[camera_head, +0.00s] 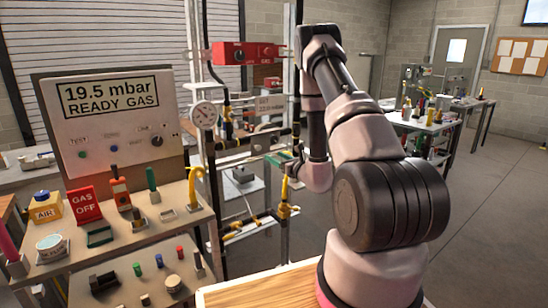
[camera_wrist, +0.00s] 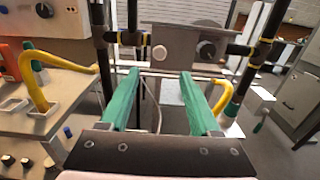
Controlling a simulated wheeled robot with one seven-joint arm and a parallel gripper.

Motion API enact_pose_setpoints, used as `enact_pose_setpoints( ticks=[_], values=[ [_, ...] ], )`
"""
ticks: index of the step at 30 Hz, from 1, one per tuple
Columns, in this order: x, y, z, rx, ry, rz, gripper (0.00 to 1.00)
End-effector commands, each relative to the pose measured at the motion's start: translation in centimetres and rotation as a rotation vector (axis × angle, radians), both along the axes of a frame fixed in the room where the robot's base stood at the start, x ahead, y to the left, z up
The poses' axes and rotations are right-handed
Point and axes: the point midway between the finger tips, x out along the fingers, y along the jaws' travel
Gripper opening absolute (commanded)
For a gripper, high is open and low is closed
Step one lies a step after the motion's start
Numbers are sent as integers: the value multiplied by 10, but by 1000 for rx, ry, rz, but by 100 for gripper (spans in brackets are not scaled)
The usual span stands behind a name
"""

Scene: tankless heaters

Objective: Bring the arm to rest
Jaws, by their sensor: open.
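My gripper (camera_wrist: 160,103) shows in the wrist view as two green fingers spread apart with nothing between them. It faces a grey metal plate (camera_wrist: 180,45) with a white round button and a dark knob, set among black pipes with yellow bands. I cannot tell the distance to the plate.
A panel reading 19.5 mbar READY GAS (camera_head: 110,110) stands at the left. Below it a bench (camera_head: 140,238) holds a red GAS OFF sign (camera_head: 84,205) and small tools. A round gauge (camera_head: 204,115) and red box (camera_head: 245,54) are near my arm. The floor (camera_head: 480,220) at right is clear.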

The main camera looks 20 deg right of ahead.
Motion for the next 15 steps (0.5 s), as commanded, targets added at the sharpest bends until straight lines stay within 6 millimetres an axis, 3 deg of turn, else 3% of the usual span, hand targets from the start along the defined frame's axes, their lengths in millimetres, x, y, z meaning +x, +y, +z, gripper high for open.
enact_pose_setpoints(
  ticks=[10, 13, 15],
  values=[
    [1, 2, 2, 0, -2, 6, 64],
    [2, 15, 20, -4, -18, 60, 64],
    [0, 35, 44, -16, -37, 141, 64]
  ],
)
